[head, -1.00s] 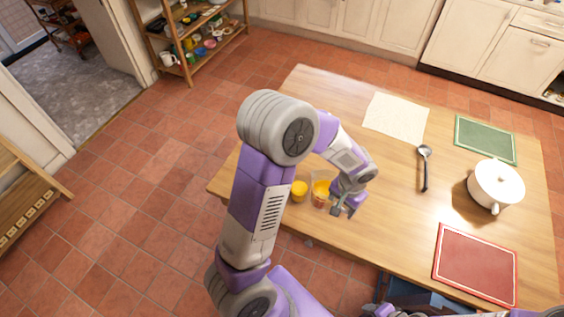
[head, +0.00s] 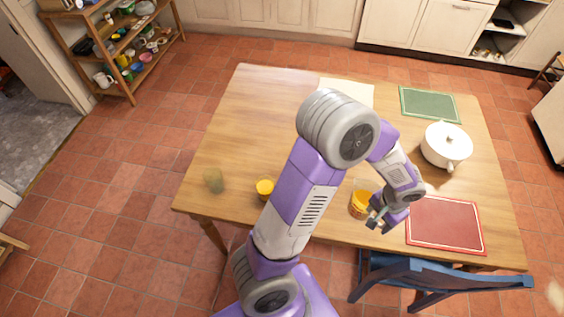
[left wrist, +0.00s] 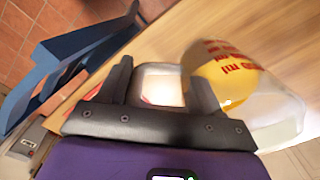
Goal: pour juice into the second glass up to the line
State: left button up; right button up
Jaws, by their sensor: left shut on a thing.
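A clear jug (head: 359,204) with orange-yellow juice is in my left gripper (head: 376,218), over the table's front part. In the left wrist view, the jug (left wrist: 232,85) has red "ml" marks, and the gripper (left wrist: 160,88) is shut on its clear handle, which is hard to make out. The jug looks about upright; whether it touches the table I cannot tell. A glass (head: 265,190) with yellow juice stands left of my arm. Another glass (head: 213,180), greenish and seemingly empty, stands farther left; its line is too small to see. My right gripper is not in view.
The wooden table (head: 245,120) has free room at its back left. A red mat (head: 445,226) lies right of the gripper, with a white pot (head: 446,146) and green mat (head: 430,104) behind. A blue chair (head: 430,280) stands at the front edge.

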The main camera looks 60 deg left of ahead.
aim_at(213, 176)
jog(key=k, duration=0.3)
jog(key=u, duration=1.25)
jog(key=i, duration=0.5)
jog(key=z, duration=0.05)
